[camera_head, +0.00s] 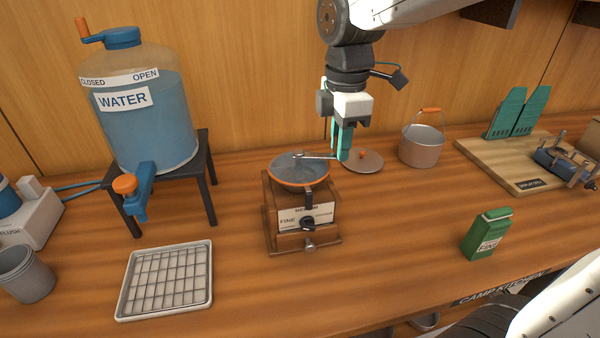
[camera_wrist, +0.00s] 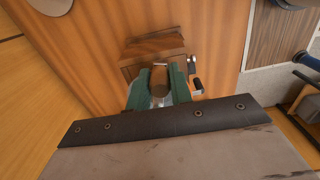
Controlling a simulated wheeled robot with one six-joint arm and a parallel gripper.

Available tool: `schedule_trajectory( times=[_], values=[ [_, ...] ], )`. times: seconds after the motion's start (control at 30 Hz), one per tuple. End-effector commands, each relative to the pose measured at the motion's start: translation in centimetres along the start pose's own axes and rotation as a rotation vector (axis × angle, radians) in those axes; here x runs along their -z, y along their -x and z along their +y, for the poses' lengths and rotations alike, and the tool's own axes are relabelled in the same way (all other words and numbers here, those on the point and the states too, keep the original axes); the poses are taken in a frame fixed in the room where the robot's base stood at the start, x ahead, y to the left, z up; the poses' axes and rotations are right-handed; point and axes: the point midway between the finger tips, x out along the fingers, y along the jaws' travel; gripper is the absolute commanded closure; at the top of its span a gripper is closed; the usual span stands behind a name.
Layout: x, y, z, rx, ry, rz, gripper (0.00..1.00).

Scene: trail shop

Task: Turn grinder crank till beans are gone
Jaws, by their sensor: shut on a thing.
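The wooden grinder (camera_head: 284,215) stands upright on the counter, with a dial marked FINE on its front and a small drawer knob below. Its round orange-rimmed hopper (camera_head: 299,183) is on top. The inside looks grey, and I cannot make out beans. The crank arm (camera_head: 316,156) reaches right from the hopper's middle. My gripper (camera_head: 343,153) points down with its teal fingers at the crank's outer end. In the wrist view, the fingers are shut on the crank knob (camera_wrist: 160,82), with the wooden grinder body (camera_wrist: 154,48) beyond. The fingers hide the knob in the head view.
A lid (camera_head: 362,162) and a pot (camera_head: 421,146) stand right of the grinder. A green packet (camera_head: 487,234) is at front right. A water tank (camera_head: 145,110) on a stand and a wire rack tray (camera_head: 167,280) are at left. The counter in front of the grinder is clear.

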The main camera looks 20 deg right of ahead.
Motion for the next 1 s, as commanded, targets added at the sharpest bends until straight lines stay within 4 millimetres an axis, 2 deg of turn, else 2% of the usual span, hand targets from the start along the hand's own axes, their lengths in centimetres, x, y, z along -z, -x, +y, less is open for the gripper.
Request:
schedule_trajectory(
  times=[0.1,0.43,0.73,1.0],
  values=[
    [0.2,0.0,-0.7,-0.002,0.000,0.005,1.00],
    [0.3,0.1,-0.8,-0.004,-0.001,0.004,1.00],
    [2.3,0.1,-3.4,-0.006,0.002,0.005,1.00],
    [2.4,0.1,-3.7,-0.006,-0.002,0.004,1.00]
  ],
)
